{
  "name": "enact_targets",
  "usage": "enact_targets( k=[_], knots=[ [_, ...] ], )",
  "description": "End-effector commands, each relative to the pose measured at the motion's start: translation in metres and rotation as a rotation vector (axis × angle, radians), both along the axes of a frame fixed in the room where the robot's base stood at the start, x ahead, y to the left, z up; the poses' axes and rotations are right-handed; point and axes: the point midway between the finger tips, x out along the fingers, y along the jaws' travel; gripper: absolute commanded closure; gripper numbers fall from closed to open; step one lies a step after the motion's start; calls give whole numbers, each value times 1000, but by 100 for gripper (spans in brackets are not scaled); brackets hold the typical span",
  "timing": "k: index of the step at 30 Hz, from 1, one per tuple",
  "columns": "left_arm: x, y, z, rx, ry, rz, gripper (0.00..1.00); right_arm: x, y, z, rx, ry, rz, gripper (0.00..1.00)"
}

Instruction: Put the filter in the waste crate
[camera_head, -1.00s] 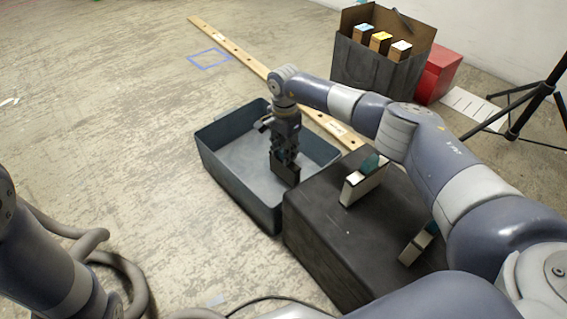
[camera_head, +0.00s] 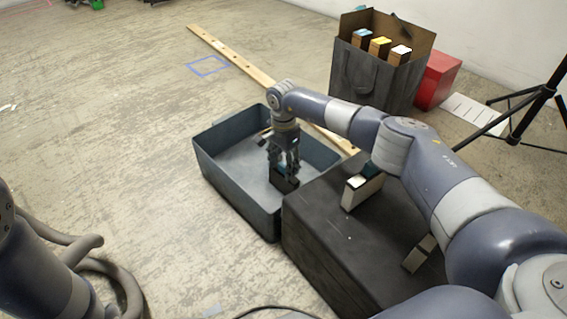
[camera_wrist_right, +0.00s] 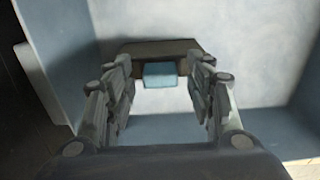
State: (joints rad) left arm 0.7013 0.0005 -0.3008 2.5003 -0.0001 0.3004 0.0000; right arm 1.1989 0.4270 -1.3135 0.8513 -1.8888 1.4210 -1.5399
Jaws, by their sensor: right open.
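The waste crate (camera_head: 222,182) is a blue-grey open bin on the floor, left of a black box. A filter (camera_head: 282,184), a dark block, is inside it below my right gripper (camera_head: 284,163). The right wrist view shows the filter (camera_wrist_right: 188,66) with a brown-black edge and a blue tab, against the crate's pale floor (camera_wrist_right: 255,72). My right gripper (camera_wrist_right: 165,88) is open, its fingers spread on both sides of the tab. I cannot tell whether the filter touches the crate floor. My left gripper is out of view.
Behind stand a grey bag (camera_head: 368,85) with several boxes, a red box (camera_head: 437,80) and a tripod (camera_head: 530,110). A wooden strip (camera_head: 232,52) lies behind the crate. Floor at left is open.

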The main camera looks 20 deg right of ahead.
Motion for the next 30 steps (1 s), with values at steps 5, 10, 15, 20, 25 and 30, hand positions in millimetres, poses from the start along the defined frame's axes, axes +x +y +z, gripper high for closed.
enact_targets(
  k=[5, 10, 15, 20, 25, 30],
  knots=[
    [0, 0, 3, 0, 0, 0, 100, 0, 0, 4, 0, 0, 0, 50],
    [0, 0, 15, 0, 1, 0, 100, 0, 0, 22, 0, -2, 0, 50],
    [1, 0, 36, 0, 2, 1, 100, 1, 0, 55, 1, -2, 0, 50],
    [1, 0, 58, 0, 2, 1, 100, 1, 0, 90, 0, -2, 0, 50],
    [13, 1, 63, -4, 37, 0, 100, 0, 0, 118, -1, 0, 0, 50],
    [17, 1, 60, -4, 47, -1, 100, 0, 0, 124, 0, 1, 0, 50]
  ],
)
